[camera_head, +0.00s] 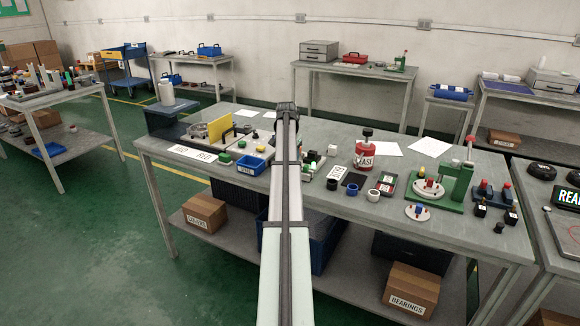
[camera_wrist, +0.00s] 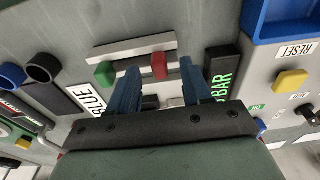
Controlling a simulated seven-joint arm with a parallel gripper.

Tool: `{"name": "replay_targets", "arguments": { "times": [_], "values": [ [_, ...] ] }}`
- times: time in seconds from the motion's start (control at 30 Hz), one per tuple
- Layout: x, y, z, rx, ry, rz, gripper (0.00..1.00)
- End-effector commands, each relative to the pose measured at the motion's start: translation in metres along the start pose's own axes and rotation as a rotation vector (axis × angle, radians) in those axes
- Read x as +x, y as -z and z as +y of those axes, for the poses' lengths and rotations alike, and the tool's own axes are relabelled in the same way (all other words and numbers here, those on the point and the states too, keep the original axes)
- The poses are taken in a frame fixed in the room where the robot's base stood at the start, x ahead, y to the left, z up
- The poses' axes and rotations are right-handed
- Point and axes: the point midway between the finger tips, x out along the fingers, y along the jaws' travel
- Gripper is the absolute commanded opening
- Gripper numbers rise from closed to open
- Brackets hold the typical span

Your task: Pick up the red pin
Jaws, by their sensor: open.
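In the wrist view the red pin (camera_wrist: 159,66) stands in a pale slotted rack (camera_wrist: 130,51), to the right of a green pin (camera_wrist: 105,72). My gripper (camera_wrist: 160,73) is open, with its two blue fingers pointing toward the rack. The red pin appears between the fingertips, apart from both; I cannot tell how far beyond them it is. In the head view my arm covers the middle of the workbench (camera_head: 230,172) and hides most of the rack area. My fingers are not visible there.
In the head view a red can (camera_head: 364,154) stands right of my arm.

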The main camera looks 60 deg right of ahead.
Motion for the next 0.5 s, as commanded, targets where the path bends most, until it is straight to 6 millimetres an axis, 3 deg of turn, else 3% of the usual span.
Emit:
{"name": "replay_targets", "arguments": {
  "times": [0.1,0.33,0.5],
  "values": [
    [0.0113,-0.0003,0.0004,0.0,-0.001,-0.002,0.49],
    [0.0122,0.0001,0.0003,0.0,0.0,0.0,0.49],
    [0.012,0.0001,0.0003,0.0,0.0,0.0,0.33]
  ]
}}
